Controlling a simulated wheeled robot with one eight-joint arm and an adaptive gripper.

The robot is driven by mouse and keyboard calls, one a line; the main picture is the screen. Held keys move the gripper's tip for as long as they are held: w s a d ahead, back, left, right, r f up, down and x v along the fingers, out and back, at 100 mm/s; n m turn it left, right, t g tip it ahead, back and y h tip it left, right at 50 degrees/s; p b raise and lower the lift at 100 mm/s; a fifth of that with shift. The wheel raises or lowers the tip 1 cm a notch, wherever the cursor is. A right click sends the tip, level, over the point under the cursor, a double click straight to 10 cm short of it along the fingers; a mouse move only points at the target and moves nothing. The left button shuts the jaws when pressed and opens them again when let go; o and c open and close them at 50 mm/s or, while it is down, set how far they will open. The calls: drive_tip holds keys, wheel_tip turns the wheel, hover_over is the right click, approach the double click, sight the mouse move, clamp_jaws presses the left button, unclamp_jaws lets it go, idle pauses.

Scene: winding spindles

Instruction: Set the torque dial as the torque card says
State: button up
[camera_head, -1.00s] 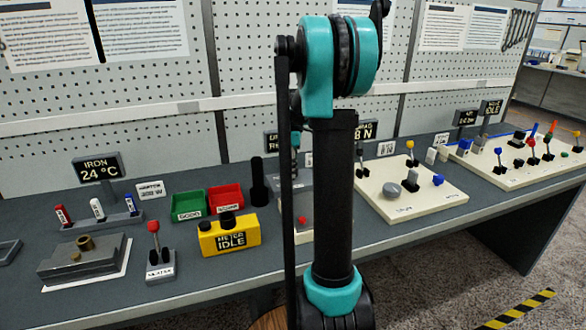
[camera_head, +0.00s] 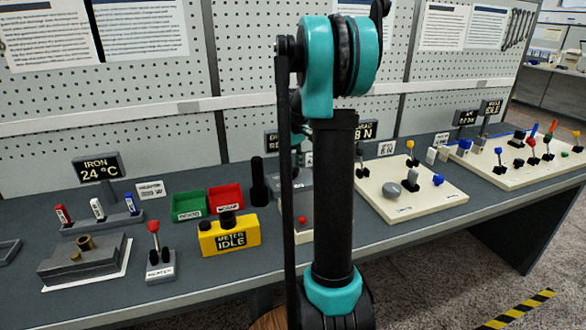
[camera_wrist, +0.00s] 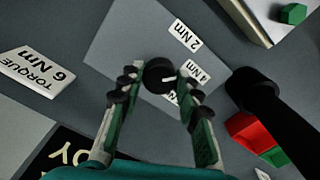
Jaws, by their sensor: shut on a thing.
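The torque dial is a black round knob (camera_wrist: 158,70) with a white pointer line, on a grey plate (camera_wrist: 125,38) in the wrist view. The pointer points right, roughly towards the 4 Nm label (camera_wrist: 194,74). A 2 Nm label (camera_wrist: 184,36) lies above it, and a third label (camera_wrist: 171,98) is partly hidden by a finger. The torque card (camera_wrist: 35,74) at the left reads "TORQUE 6 Nm". My gripper (camera_wrist: 158,80) is shut on the dial, one finger on each side. In the head view my arm hides most of the dial's station.
A black upright post (camera_wrist: 252,90) stands close at the right of the gripper, beside the red bin (camera_wrist: 250,132). A dark display (camera_wrist: 75,155) lies at lower left. In the head view the yellow meter (camera_head: 230,236) and a cream panel (camera_head: 415,205) flank my arm.

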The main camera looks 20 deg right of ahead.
sight(293, 169)
drive_tip(key=m, duration=0.4)
drive_tip(key=shift+m, duration=0.3)
drive_tip(key=m, duration=0.3)
drive_tip(key=shift+m, duration=0.4)
drive_tip(key=m, duration=0.4)
drive_tip(key=shift+m, duration=2.1)
drive_tip(key=o, duration=1.2)
drive_tip(key=shift+c, duration=0.2)
wheel_tip(293, 169, up, 12)
